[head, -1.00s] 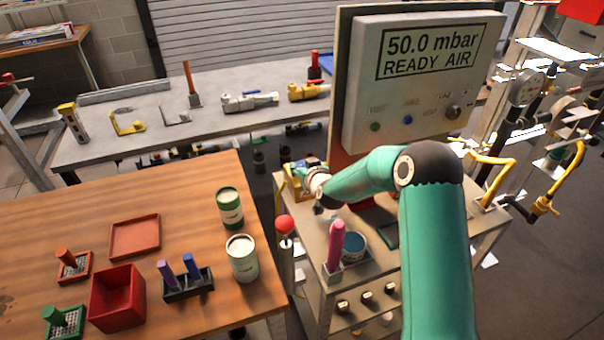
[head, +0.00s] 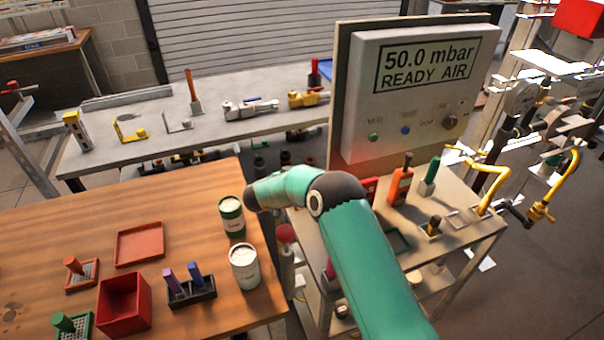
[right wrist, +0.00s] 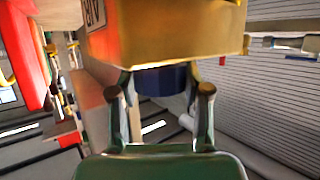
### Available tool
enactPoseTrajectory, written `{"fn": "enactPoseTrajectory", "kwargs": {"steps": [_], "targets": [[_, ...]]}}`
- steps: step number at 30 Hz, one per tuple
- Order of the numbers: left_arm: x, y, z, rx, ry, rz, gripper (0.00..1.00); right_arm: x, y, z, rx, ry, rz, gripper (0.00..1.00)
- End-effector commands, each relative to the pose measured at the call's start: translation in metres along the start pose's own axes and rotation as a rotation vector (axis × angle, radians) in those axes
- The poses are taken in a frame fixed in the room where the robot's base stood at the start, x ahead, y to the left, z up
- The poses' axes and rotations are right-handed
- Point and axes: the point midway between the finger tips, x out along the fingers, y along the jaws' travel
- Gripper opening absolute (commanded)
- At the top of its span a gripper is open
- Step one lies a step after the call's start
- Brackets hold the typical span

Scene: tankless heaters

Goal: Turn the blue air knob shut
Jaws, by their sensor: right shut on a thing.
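The blue air knob (right wrist: 165,79) shows in the right wrist view as a dark blue cylinder beneath a yellow block (right wrist: 160,35). My right gripper (right wrist: 163,90) has one finger on each side of it and is shut on it. In the head view my own green arm hides the right gripper, the knob and the yellow block. The white panel (head: 375,100) there reads "50.0 mbar READY AIR". My left gripper is not in view.
A cart (head: 465,215) under the panel holds an orange handheld device (head: 400,186) and several small items. Beside my arm, a wooden table (head: 60,215) carries two cans, red trays and colored pegs. A red-topped post (head: 286,233) stands close to my arm.

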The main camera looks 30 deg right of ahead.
Motion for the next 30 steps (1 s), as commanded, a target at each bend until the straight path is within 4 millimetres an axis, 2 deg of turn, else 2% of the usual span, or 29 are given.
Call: {"fn": "enactPoseTrajectory", "kwargs": {"steps": [6, 15, 30], "targets": [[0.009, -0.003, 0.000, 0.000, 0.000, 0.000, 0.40, 0.000, -0.003, 0.002, 0.065, 0.002, 0.141, 0.13], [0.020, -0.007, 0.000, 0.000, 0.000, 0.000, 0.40, 0.000, -0.004, 0.001, 0.118, 0.002, 0.265, 0.13], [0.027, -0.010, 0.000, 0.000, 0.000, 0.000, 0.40, -0.001, -0.003, -0.002, 0.150, 0.003, 0.343, 0.13]]}}
